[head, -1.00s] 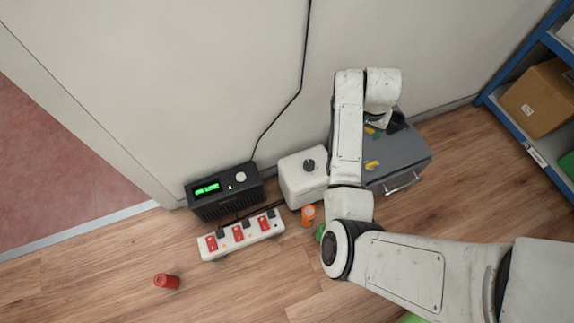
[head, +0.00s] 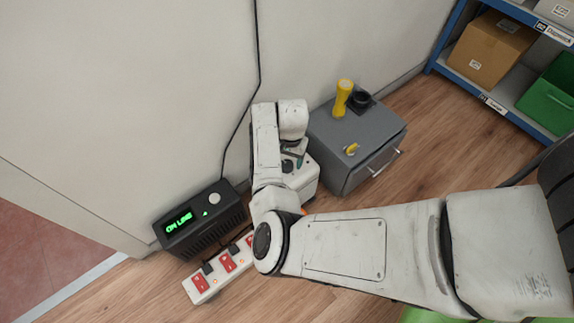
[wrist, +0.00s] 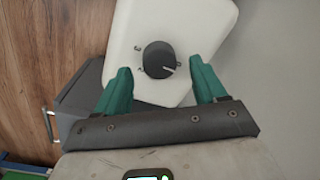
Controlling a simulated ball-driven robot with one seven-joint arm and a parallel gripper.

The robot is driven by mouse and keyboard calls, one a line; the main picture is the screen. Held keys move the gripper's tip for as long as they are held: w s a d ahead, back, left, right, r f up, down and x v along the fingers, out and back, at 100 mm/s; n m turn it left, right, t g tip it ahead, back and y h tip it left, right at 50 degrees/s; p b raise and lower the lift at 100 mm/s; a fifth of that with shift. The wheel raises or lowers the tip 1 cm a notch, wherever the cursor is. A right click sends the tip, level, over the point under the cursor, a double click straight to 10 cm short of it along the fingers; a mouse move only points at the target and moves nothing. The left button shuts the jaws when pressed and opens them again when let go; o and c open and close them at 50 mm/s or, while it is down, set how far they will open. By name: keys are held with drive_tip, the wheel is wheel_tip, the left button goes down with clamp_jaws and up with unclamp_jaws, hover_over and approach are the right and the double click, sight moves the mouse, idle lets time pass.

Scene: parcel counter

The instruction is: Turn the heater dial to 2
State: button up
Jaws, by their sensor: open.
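The heater is a white box (wrist: 197,22) with a round black dial (wrist: 159,60) on its top face. A pale pointer line on the dial points right in the wrist view. In the head view the heater (head: 306,182) is partly hidden by my arm. My gripper (wrist: 160,66) is open over the heater, its two green fingers on either side of the dial with visible gaps. In the head view my gripper (head: 297,160) is at the heater, largely covered by the wrist.
A black box with a green display (head: 200,220) and a power strip (head: 215,277) are left of the heater. A grey drawer cabinet (head: 345,125) stands close right, bearing a yellow flashlight (head: 343,98), a black holder and a small yellow item. A blue shelf (head: 510,115) is far right.

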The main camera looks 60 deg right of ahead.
drive_tip(key=shift+f+b, duration=0.35)
drive_tip(key=shift+f, duration=0.75)
drive_tip(key=shift+c, duration=0.5)
drive_tip(key=c, duration=1)
drive_tip(key=shift+o, duration=0.2)
